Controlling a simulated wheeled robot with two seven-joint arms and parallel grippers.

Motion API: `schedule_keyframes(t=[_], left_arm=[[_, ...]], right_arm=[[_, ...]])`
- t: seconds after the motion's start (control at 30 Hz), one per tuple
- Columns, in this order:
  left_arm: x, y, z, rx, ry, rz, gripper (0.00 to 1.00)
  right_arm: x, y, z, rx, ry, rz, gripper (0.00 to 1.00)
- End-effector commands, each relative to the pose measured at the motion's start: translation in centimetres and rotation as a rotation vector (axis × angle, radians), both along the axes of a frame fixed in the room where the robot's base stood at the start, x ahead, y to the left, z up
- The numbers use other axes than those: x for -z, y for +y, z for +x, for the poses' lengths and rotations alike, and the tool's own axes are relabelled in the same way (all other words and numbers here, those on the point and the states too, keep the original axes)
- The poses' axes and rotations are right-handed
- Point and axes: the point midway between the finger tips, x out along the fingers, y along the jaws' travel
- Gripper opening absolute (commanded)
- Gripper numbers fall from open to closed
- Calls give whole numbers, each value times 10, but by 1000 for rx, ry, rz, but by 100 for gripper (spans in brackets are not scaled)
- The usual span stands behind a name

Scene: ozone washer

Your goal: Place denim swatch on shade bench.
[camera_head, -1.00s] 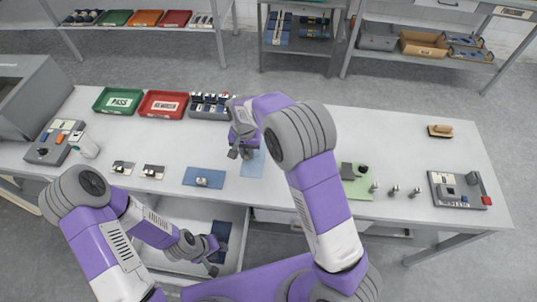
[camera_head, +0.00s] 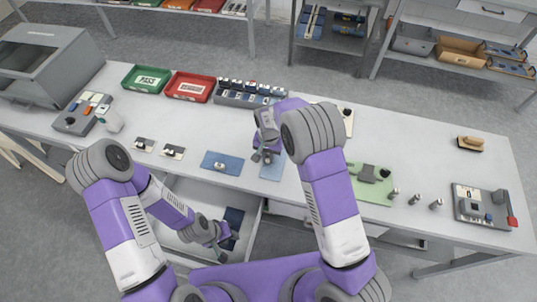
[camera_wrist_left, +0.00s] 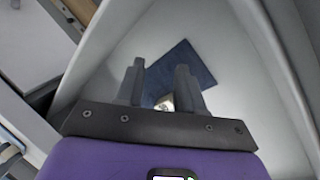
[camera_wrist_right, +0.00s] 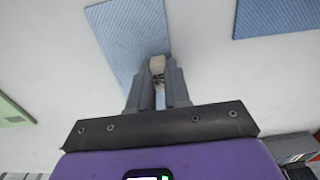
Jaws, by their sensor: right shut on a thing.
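A dark blue denim swatch (camera_head: 235,220) lies in the open drawer under the bench and shows in the left wrist view (camera_wrist_left: 185,68) with a small pale piece on it. My left gripper (camera_head: 226,240) is over the drawer; its fingers are apart, with the pale piece seen between them (camera_wrist_left: 162,95). A light blue swatch (camera_head: 272,170) lies on the white bench (camera_head: 110,170). My right gripper (camera_head: 264,157) is shut on a small beige piece (camera_wrist_right: 157,64) at that swatch's edge. Whether the beige piece is fixed to the swatch I cannot tell.
A blue mat with a small metal piece (camera_head: 222,163) lies left of the light swatch. Green (camera_head: 146,78) and red (camera_head: 190,87) trays and a grey rack (camera_head: 248,93) stand at the back. A green board (camera_head: 370,184) and several metal pegs are at the right.

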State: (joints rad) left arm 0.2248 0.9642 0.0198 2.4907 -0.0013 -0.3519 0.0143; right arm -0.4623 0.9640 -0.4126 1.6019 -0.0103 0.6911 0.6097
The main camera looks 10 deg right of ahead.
Motion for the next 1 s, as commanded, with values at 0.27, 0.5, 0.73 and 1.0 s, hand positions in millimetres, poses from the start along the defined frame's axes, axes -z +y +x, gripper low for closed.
schedule_keyframes(t=[0.27, 0.5, 0.73, 1.0], left_arm=[[0, 0, 0, 0, 0, 0, 37], [-2, 0, 0, 0, 0, 0, 37], [-8, 0, 0, 0, 0, 0, 37], [-17, 0, 0, 0, 0, 0, 37]], right_arm=[[1, 0, 0, 0, 0, 0, 43], [-2, 0, 0, 0, 0, 0, 43], [-39, 0, 1, -1, -4, 2, 43], [-96, 0, 0, 1, -3, 1, 43]])
